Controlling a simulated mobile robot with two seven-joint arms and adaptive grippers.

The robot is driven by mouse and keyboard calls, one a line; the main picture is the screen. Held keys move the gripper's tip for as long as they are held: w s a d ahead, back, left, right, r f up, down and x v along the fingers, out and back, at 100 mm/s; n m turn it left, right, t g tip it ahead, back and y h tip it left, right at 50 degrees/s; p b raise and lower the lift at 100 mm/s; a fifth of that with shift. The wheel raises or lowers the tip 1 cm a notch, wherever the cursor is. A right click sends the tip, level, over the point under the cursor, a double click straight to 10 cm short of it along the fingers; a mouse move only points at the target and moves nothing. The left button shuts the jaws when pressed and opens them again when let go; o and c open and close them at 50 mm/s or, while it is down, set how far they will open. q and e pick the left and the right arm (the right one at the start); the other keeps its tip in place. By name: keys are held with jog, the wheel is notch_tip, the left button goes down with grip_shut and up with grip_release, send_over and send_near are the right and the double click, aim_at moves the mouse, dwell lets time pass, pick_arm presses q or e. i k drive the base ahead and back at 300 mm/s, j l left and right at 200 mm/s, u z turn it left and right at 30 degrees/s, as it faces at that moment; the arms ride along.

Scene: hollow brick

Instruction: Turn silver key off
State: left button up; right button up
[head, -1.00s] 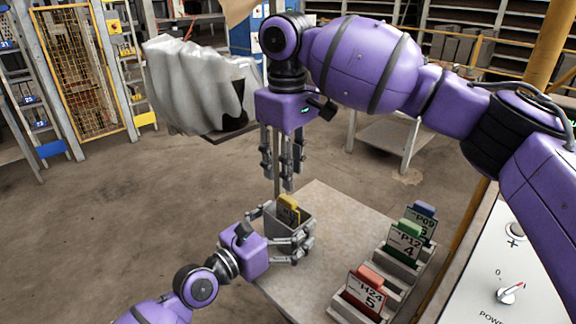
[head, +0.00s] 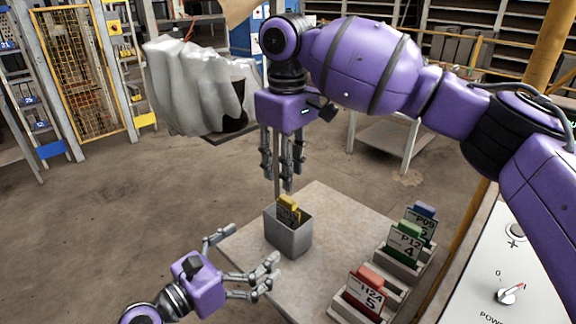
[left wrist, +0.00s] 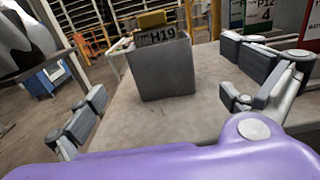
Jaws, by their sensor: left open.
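A silver key-like switch (head: 508,295) with a red tip sits on a white panel (head: 479,283) at the lower right of the head view. Its red tip points to the upper right, away from the "0" mark and towards the other mark. "POWER" is lettered below it, partly cut off. My left gripper (head: 248,256) is open and empty, its fingers spread beside the table's left edge, far from the switch. Its fingers also show in the left wrist view (left wrist: 168,105). My right gripper (head: 283,172) hangs fingers down above the table's far end, fingers apart, holding nothing.
A grey open box (head: 290,241) holding a yellow-topped card (head: 288,205) stands on the table (head: 325,200). Red, green and blue cards (head: 366,291) stand in racks at the right. My right arm spans above the table.

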aim_at(506, 296)
jog(key=k+j, duration=0.35)
jog(key=j, duration=0.2)
jog(key=k+j, duration=0.35)
jog(key=j, duration=0.15)
